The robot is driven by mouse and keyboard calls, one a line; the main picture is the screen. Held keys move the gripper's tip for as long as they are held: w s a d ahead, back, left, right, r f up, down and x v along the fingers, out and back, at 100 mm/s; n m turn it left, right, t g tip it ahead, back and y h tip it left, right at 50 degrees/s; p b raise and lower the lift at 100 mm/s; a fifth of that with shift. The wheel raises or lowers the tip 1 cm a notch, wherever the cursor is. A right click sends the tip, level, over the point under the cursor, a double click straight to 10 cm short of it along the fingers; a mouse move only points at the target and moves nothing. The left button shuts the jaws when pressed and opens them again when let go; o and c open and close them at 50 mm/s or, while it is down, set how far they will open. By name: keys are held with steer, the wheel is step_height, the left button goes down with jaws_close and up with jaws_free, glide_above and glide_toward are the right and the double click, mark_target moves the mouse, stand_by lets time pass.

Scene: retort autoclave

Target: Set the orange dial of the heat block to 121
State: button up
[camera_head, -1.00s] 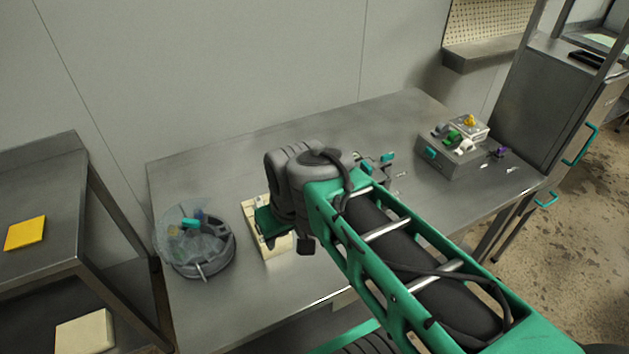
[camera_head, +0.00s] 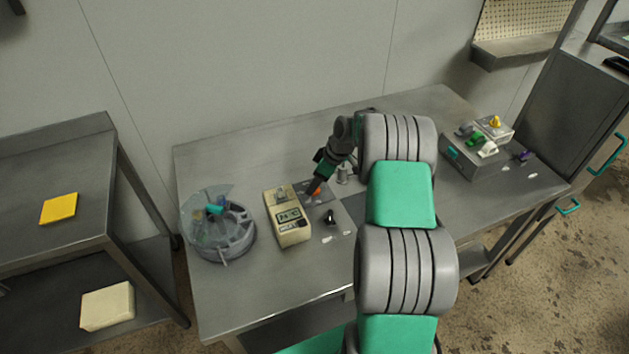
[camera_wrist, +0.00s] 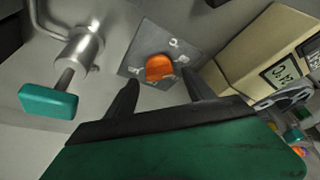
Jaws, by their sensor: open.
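The orange dial (camera_wrist: 159,68) sits on a grey square plate (camera_wrist: 181,50) with small white marks in the wrist view; I cannot read the marks. In the head view the orange dial (camera_head: 315,190) shows just right of the cream heat block (camera_head: 291,234), partly hidden by my gripper. The heat block has a small display reading about 24 °C, and it also shows at the right of the wrist view (camera_wrist: 240,50). My gripper (camera_wrist: 158,88) is open, its two dark fingers apart on either side of the dial's near side. I cannot tell whether they touch it.
A metal fitting with a teal handle (camera_wrist: 48,102) stands left of the dial in the wrist view. A round grey centrifuge-like tub (camera_head: 238,240) is left of the heat block. A black knob (camera_head: 330,217) lies close right. A grey box with coloured knobs (camera_head: 474,160) stands at the right.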

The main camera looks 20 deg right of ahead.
steer(key=shift+x, duration=0.85)
steer(key=shift+c, duration=0.3)
jaws_close()
